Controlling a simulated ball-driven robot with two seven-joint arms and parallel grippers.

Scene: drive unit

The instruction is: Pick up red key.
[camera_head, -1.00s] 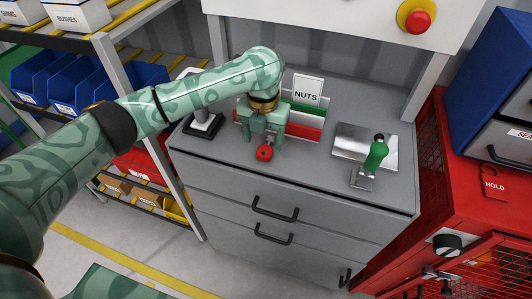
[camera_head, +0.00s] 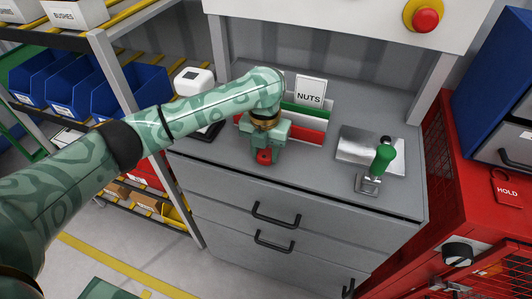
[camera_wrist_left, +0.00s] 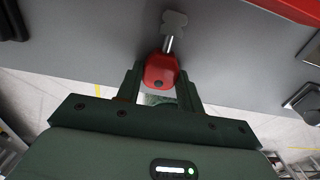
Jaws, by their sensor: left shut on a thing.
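The red key (camera_head: 264,157) has a red head and a grey metal shaft ending in a flat bit. In the left wrist view the key's red head (camera_wrist_left: 161,71) sits between the two fingers, and its shaft points away over the grey top. My left gripper (camera_head: 262,152) is shut on the red head, at the front part of the grey cabinet top (camera_head: 310,175). It also shows in the left wrist view (camera_wrist_left: 161,82). I cannot tell whether the key touches the top. My right gripper is not in view.
A green-handled clamp (camera_head: 382,160) stands by a metal plate (camera_head: 357,145) to the right. A white-topped device (camera_head: 193,82) is behind my arm. A red cabinet (camera_head: 465,205) borders the right.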

